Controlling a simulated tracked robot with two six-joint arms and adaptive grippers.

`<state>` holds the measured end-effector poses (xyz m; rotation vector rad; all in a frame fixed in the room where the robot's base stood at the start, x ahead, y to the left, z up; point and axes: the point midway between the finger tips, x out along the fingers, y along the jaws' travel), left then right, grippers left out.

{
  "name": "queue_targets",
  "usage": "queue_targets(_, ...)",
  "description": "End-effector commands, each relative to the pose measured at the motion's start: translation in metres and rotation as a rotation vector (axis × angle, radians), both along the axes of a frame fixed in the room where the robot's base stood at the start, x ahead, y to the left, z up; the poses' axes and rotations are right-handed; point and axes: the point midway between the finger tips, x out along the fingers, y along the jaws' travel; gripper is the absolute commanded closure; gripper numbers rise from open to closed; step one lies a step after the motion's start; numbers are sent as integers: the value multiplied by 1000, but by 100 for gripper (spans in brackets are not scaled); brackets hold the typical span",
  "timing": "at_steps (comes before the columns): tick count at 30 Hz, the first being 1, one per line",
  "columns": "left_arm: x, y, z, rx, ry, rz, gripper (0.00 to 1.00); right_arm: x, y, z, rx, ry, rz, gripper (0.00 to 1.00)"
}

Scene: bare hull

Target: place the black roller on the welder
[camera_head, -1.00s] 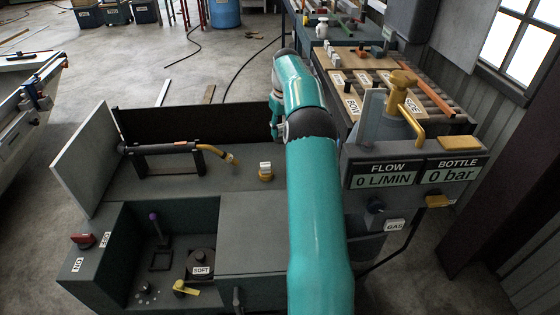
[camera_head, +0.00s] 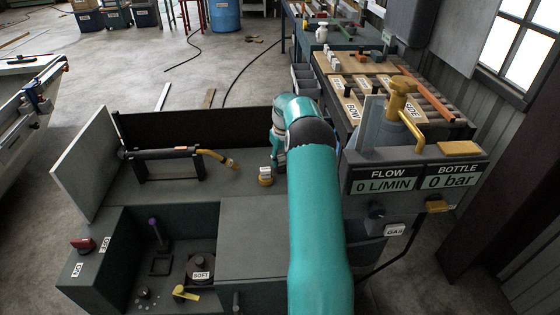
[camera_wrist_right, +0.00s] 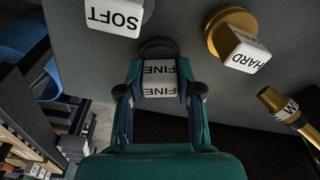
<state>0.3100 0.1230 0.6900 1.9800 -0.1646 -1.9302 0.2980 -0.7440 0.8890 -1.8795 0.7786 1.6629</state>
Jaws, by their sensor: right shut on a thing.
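My right gripper (camera_wrist_right: 159,84) is shut on the white block of a dark, black-looking roller (camera_wrist_right: 158,47) marked FINE. Its round base is close to the grey deck; I cannot tell whether it touches. In the head view the right gripper (camera_head: 278,152) is partly hidden by my teal arm. A brass roller marked HARD (camera_wrist_right: 226,28) stands beside it on the deck, also in the head view (camera_head: 265,181). A block marked SOFT (camera_wrist_right: 115,16) is cut by the wrist view's top edge. The grey machine (camera_head: 235,212), apparently the welder, carries a torch. My left gripper is not in view.
The brass-tipped torch (camera_head: 218,158) rests on a black stand left of the rollers. The flow and bottle displays (camera_head: 415,180) stand right of my arm. Bare deck lies between torch and brass roller.

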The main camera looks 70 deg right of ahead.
Motion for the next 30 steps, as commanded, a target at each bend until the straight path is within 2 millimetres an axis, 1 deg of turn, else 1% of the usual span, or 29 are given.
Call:
queue_targets(3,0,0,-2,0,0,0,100,0,0,-3,0,0,0,100)
queue_targets(4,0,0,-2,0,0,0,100,0,0,-3,0,0,0,64)
queue_targets(8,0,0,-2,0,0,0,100,0,0,-3,1,1,0,42)
queue_targets(9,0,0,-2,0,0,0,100,0,0,-3,1,1,0,40)
queue_targets(17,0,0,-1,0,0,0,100,0,0,-2,1,1,1,40)
queue_targets(21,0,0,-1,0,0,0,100,0,0,4,-1,-1,1,40)
queue_targets(23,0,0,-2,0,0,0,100,0,0,11,-2,-1,1,40)
queue_targets(26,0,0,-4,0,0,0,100,-1,2,26,-3,-1,1,40)
queue_targets(30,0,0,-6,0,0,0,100,-4,4,54,-4,-3,1,40)
